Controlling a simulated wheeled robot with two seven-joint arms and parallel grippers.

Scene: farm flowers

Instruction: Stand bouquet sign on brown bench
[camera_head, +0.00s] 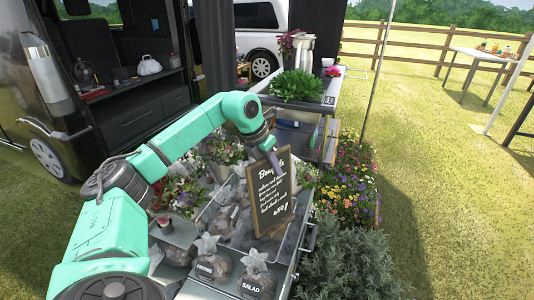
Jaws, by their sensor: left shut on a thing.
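The bouquet sign (269,196) is a dark chalkboard in a wooden frame with white writing. It stands nearly upright, tilted a little, above the bench with bags and flowers. My left gripper (272,158) is at the sign's top edge, shut on it. Whether the sign's foot touches the surface below is hard to tell. A bench (307,236) runs under it, its top largely covered by bags and flowers; I cannot clearly make out a brown bench. My right gripper is not in view.
Bags with small signs (255,278) stand at the front of the bench. Bouquets (185,190) stand left of the sign. A planter of green leaves (297,86) sits on the counter behind. Flowers (346,180) line the right side, with a thin pole (378,65) near them. Open grass lies right.

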